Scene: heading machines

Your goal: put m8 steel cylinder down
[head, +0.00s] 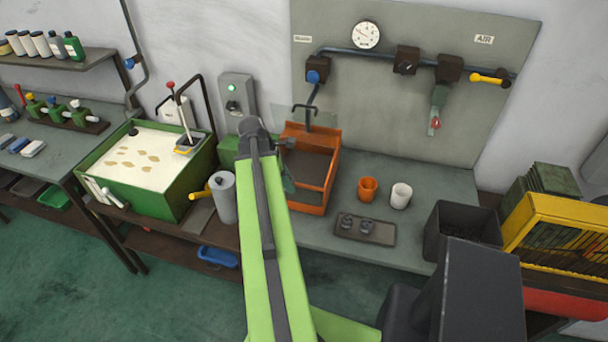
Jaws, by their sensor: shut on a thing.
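My green arm reaches up the middle of the head view to a dark grey joint above the back of the bench. My gripper's fingers cannot be made out; the arm blocks the view behind it. I cannot pick out a steel cylinder in a grip. A dark tray (377,239) lies on the grey bench, with two small dark round parts (347,221) on it. Whether either is an M8 cylinder is too small to tell.
An orange open-topped bin (308,208) stands just right of my arm. An orange cup (367,189), a white cup (401,195) and a black bin (438,218) stand farther right. A grey canister (223,197) and green tank (152,198) are left. Bare bench surrounds the dark tray.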

